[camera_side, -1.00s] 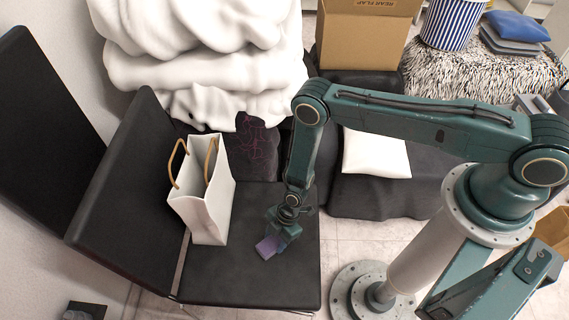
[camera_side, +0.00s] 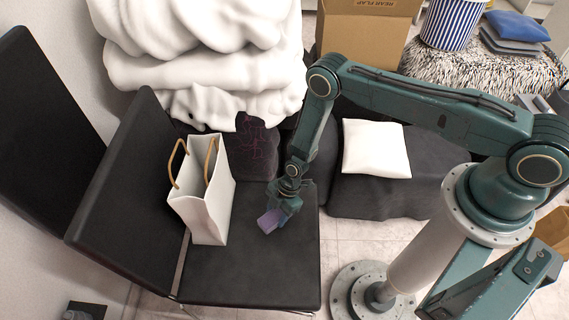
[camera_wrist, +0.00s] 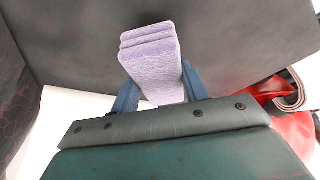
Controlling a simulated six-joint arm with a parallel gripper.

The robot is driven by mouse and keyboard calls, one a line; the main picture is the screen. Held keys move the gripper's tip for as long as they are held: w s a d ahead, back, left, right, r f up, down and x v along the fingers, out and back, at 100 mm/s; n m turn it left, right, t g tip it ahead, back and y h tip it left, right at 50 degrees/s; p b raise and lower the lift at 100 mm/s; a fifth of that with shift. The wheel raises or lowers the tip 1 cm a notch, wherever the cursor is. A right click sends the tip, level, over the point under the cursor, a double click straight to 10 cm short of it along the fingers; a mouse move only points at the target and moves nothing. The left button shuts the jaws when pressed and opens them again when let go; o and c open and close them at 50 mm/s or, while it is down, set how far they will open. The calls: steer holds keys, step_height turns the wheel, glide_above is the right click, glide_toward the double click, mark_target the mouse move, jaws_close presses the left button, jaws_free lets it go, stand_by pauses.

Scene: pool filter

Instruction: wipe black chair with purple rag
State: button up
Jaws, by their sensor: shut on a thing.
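The black chair (camera_side: 245,272) has a flat seat and a backrest on its left side. My gripper (camera_side: 284,210) is over the right back part of the seat and is shut on the folded purple rag (camera_side: 270,220). The rag also shows in the wrist view (camera_wrist: 152,62), held between two blue fingers, with the dark seat (camera_wrist: 230,40) behind it. I cannot tell whether the rag touches the seat or is just above it.
A white paper bag (camera_side: 205,207) with tan handles stands on the left part of the seat, near the backrest. A white blanket pile (camera_side: 200,60) is behind. A white cushion (camera_side: 376,148) lies on a dark seat to the right. The front of the chair seat is clear.

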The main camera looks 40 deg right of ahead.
steer(key=shift+r, duration=2.9)
